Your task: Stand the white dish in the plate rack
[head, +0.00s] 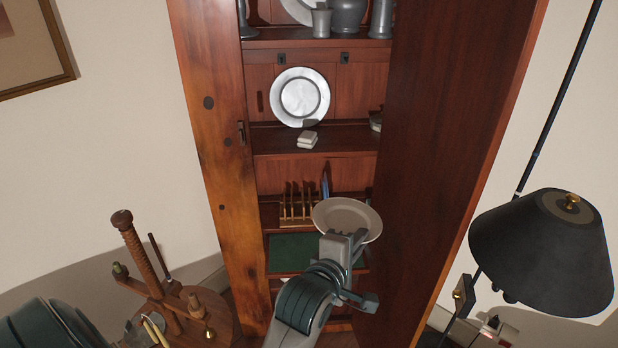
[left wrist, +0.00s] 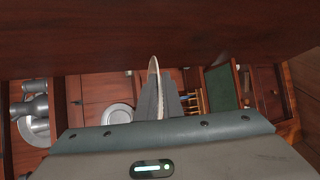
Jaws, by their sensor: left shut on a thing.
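The white dish (head: 347,216) is in front of the cabinet, low and right of centre in the head view. My left gripper (head: 342,244) is shut on its near rim. In the left wrist view the dish (left wrist: 153,78) shows almost edge-on between the fingers. The plate rack (head: 296,204), with slim light-brown uprights, stands on a lower shelf, to the left of the dish and behind it. A blue plate (head: 325,183) stands on edge at the rack's right end. Part of the rack also shows in the left wrist view (left wrist: 201,100). My right gripper is not in view.
A tall cabinet door (head: 450,130) stands open close to the right of the dish. A silvery plate (head: 300,97) and a small pale box (head: 307,140) are on the shelf above.

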